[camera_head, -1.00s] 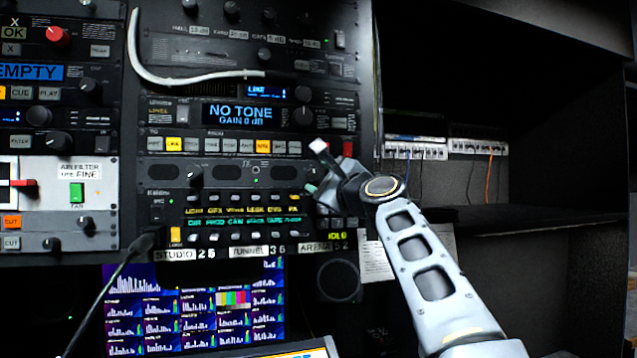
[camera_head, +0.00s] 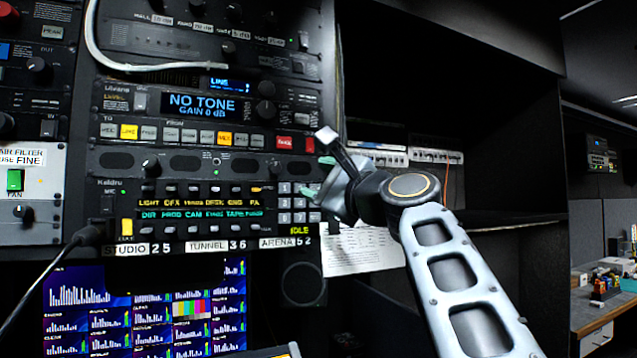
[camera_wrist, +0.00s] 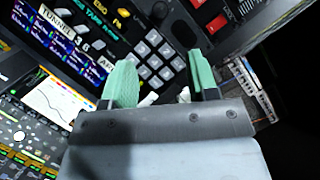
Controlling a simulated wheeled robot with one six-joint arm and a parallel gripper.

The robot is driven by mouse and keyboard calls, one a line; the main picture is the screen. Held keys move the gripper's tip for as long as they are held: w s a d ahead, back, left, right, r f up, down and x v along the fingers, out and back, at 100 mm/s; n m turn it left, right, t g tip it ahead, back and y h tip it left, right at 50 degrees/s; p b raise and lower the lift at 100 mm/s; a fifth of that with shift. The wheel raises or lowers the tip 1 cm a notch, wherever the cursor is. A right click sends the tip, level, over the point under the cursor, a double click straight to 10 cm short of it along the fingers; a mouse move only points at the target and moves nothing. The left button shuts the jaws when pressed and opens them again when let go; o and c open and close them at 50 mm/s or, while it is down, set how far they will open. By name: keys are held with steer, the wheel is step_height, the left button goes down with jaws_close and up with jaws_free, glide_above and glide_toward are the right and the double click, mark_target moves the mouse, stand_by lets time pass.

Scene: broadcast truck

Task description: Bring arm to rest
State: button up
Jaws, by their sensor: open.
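My gripper (camera_wrist: 163,82) shows in the wrist view with its two green-tipped fingers apart and nothing between them. Beyond the fingers lies a grey keypad (camera_wrist: 152,55) on the rack panel. In the head view my arm reaches up from the lower right. The gripper (camera_head: 318,178) is at the right edge of the equipment rack, in front of the keypad (camera_head: 290,198) and partly seen side-on. I cannot tell the exact gap between fingers and panel.
The rack holds a display reading NO TONE (camera_head: 205,106) and button rows. A monitor wall (camera_head: 140,310) is below. A paper sheet (camera_head: 360,250) hangs behind my arm. Dark shelves (camera_head: 500,170) stand right, and a cluttered desk (camera_head: 592,312) is at far right.

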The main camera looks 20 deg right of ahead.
stand_by(0.3)
steer(key=w+d+f+n+g+h, duration=0.15)
steer(key=f+n+g, duration=0.3)
steer(key=f, duration=0.85)
steer(key=w+d+f+n+g+h, duration=0.1)
steer(key=w+f+n+g+h, duration=0.3)
steer(key=f, duration=0.8)
steer(key=s+a+f+n+g, duration=0.3)
steer(key=s+f+n, duration=0.3)
steer(key=f, duration=0.8)
steer(key=s+a+f+n+g, duration=0.4)
steer(key=s+f+n, duration=0.2)
steer(key=s+f, duration=0.7)
steer(key=shift+f+h, duration=0.45)
steer(key=shift+f, duration=0.35)
steer(key=shift+w, duration=0.1)
steer(key=shift+c, duration=0.4)
